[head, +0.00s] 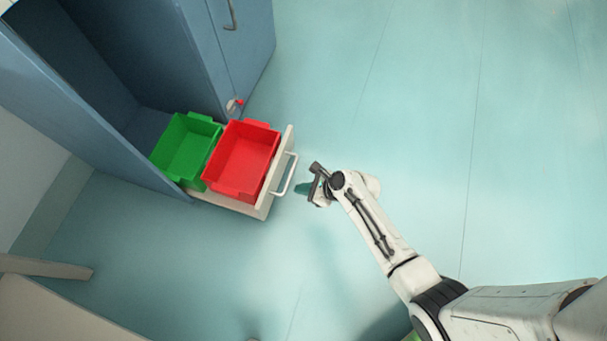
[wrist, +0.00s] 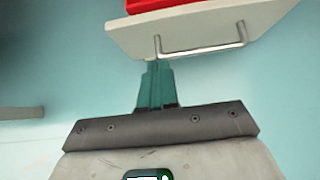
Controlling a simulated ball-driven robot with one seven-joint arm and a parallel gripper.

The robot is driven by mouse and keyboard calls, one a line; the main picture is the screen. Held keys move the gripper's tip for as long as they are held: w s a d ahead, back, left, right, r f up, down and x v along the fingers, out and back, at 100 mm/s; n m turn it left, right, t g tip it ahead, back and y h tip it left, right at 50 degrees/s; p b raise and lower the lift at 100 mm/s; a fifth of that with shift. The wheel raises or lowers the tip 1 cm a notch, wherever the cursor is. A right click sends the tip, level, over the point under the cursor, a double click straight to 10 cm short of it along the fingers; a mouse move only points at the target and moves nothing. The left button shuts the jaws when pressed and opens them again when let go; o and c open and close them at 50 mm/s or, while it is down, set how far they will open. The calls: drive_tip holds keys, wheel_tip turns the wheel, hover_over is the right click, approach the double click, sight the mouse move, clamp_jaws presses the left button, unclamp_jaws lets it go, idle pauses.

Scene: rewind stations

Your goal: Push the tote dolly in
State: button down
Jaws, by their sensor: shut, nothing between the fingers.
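The tote dolly (head: 279,174) is a pale, low tray with a wire handle (head: 287,174) on its front. It stands partly out of a blue cabinet bay. A red tote (head: 243,158) and a green tote (head: 187,146) sit on it, the red one nearer the front. My gripper (head: 302,188) is just in front of the handle, its teal fingers shut and empty.
The blue cabinet (head: 170,45) stands at the upper left, with a closed door and a small red-and-white item (head: 235,104) by its lower corner. A pale bench-like piece (head: 45,267) is at the lower left. The floor to the right is clear.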

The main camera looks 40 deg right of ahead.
sight(269, 186)
drive_tip(key=b+x, duration=0.1)
drive_tip(key=x, duration=0.1)
drive_tip(key=b+x, duration=0.2)
drive_tip(key=x, duration=0.1)
drive_tip(key=r+b+x, duration=0.1)
drive_tip(key=x, duration=0.2)
drive_tip(key=shift+w+a, duration=0.45)
drive_tip(key=shift+w, duration=0.15)
drive_tip(key=shift+w+a+r+b, duration=0.1)
drive_tip(key=shift+w+a+b, duration=0.25)
drive_tip(key=shift+w, duration=0.1)
